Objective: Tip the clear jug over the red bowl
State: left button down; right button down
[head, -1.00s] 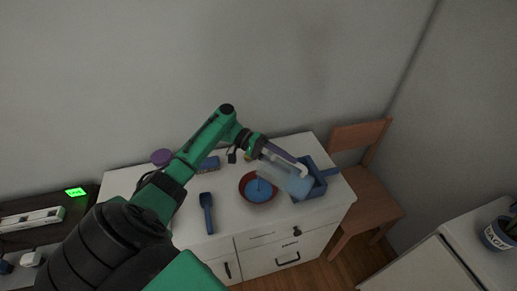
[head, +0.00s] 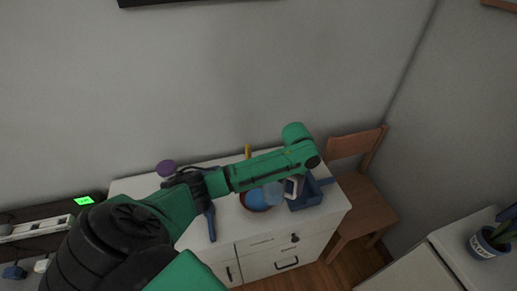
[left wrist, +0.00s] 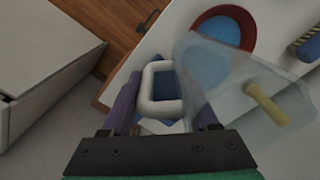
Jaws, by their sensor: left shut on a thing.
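My left gripper (head: 293,188) is shut on the white handle (left wrist: 162,72) of the clear jug (head: 273,193). In the left wrist view the gripper (left wrist: 163,112) has purple fingers on either side of the handle, and the see-through jug body (left wrist: 225,75) lies to the right of it. The red bowl (head: 245,203) stands on the white cabinet with blue content inside. The jug is beside and partly over the bowl in the head view; the bowl's red rim (left wrist: 248,25) shows past it in the wrist view. I cannot tell the jug's exact tilt. My right gripper is out of view.
A blue box (head: 308,198) stands right of the bowl, close to the gripper. A blue scoop-like tool (head: 211,224) lies left of the bowl. A purple object (head: 166,167) is at the back left. A wooden chair (head: 362,200) stands right of the white cabinet (head: 255,262).

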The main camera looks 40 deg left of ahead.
aim_at(291, 178)
pick_arm(q)
jog(key=shift+s+a+r+y, duration=0.15)
jog(key=shift+s+r+y, duration=0.05)
jog(key=shift+r+y, duration=0.1)
jog(key=shift+r, duration=1.95)
jog(key=shift+f, duration=0.15)
